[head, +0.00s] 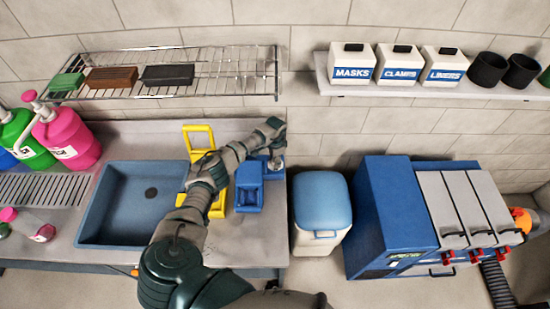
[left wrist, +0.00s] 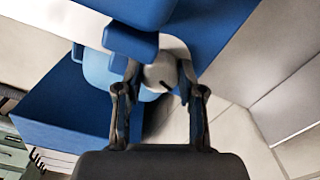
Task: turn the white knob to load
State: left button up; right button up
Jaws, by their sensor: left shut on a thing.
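The white knob (left wrist: 160,76) shows in the left wrist view as a pale round shape with a short dark mark on its face. It lies between the two fingers of my left gripper (left wrist: 160,92), which is shut on it. In the head view my left arm reaches up across the counter, and the left gripper (head: 277,152) is at the counter's right end, beside a blue holder (head: 249,190). The knob's markings, including load, cannot be read, and in the head view the gripper hides the knob. My right gripper is not in view.
A blue sink (head: 115,225) and yellow holders (head: 198,138) lie left of the gripper. A white bin with a blue lid (head: 322,200) and a large blue cabinet (head: 400,205) stand right. A wire rack (head: 225,68) and a shelf (head: 400,88) with labelled boxes hang above.

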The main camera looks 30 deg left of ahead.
pick_arm(q)
jog(key=shift+d+f+n, duration=0.1)
jog(key=shift+d+n, duration=0.05)
jog(key=shift+n, duration=1.95)
jog(key=o, duration=0.9)
jog(key=shift+w, duration=0.1)
jog(key=shift+o, duration=1.2)
jog(key=shift+w, duration=0.15)
